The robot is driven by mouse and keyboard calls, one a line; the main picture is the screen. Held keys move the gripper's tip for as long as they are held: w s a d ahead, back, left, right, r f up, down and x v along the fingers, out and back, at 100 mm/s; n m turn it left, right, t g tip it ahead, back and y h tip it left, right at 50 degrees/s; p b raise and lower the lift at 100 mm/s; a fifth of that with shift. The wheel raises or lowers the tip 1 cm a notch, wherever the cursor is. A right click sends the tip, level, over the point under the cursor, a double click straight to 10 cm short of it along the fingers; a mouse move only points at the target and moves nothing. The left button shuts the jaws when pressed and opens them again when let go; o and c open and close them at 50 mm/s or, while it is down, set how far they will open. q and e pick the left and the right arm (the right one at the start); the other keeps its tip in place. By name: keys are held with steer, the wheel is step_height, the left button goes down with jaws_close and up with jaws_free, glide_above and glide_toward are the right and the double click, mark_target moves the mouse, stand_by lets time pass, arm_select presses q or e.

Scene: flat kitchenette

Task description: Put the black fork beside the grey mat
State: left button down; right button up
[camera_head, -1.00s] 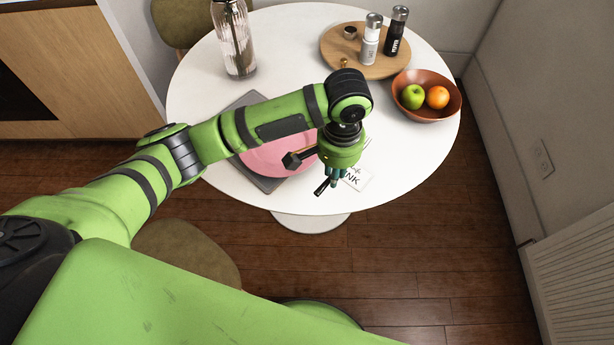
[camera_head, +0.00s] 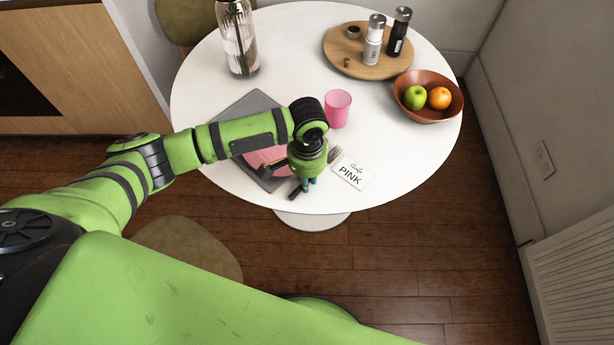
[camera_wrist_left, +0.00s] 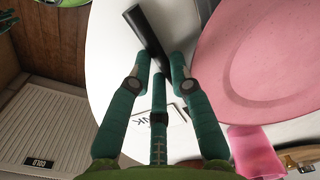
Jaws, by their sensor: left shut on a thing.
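My left gripper (camera_head: 302,187) is shut on the black fork, beside the front right part of the grey mat. The fork's black handle (camera_head: 295,194) sticks out toward the front left, and its grey tines (camera_head: 336,153) show on the other side of the gripper. In the left wrist view the handle (camera_wrist_left: 148,34) runs up from between the fingers (camera_wrist_left: 161,75). The grey mat (camera_head: 243,103) lies at the left front of the table, under a pink plate (camera_head: 262,159), partly hidden by my arm. I cannot tell whether the fork touches the table. My right gripper is not in view.
A name card reading PINK (camera_head: 351,174) lies right of the gripper. A pink cup (camera_head: 338,110) stands behind it. A glass vase (camera_head: 238,45), a wooden tray (camera_head: 345,62) with two shakers and a fruit bowl (camera_head: 427,112) stand farther back. The right front of the white table is clear.

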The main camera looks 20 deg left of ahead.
arm_select(q)
steer(key=c, duration=1.4)
jaws_free()
steer(key=shift+f, duration=0.1)
step_height(320, 180, up, 12)
